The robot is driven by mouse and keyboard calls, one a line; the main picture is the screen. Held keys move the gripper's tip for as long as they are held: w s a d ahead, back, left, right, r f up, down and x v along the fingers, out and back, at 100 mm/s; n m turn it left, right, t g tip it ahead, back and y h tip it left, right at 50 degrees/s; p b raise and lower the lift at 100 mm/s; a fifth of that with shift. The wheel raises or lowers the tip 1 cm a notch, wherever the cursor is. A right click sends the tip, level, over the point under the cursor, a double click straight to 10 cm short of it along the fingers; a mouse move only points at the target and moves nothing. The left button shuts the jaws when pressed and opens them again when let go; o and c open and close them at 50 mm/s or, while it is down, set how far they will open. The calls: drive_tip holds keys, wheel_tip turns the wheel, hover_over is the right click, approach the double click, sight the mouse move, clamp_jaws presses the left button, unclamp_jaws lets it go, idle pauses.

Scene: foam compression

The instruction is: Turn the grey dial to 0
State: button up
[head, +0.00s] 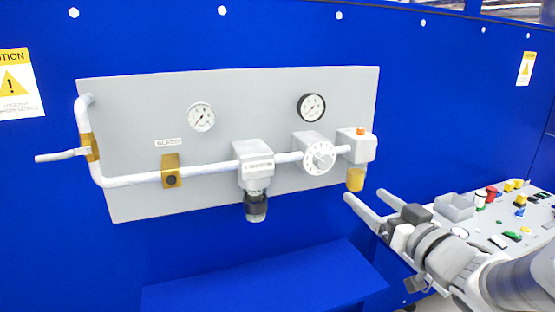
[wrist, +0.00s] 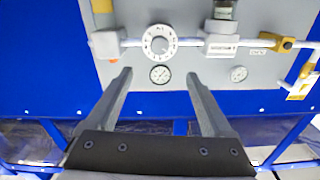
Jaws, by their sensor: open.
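The grey dial (head: 319,157) is a round, light grey knob with dark markings, mounted on a box on the pipe of the grey panel. In the wrist view the dial (wrist: 159,42) appears upside down, beyond the fingertips and roughly centred between them. The markings are too small to read for certain. My gripper (head: 362,203) is open and empty, to the lower right of the dial in the head view and apart from it. Its two fingers also show in the wrist view (wrist: 158,75), pointing toward the panel.
The grey panel (head: 120,120) carries two gauges (head: 201,117) (head: 311,107), a dark-bottomed regulator (head: 255,205), a yellow cup (head: 355,179) and an orange button (head: 361,131). A lever (head: 62,156) sticks out at left. A blue ledge (head: 270,282) lies below; a control desk (head: 485,235) is at right.

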drive_tip(key=p, duration=0.8)
approach(325, 164)
drive_tip(key=x, duration=0.9)
drive_tip(key=shift+w+p, duration=0.1)
drive_tip(key=shift+p, duration=0.2)
clamp_jaws()
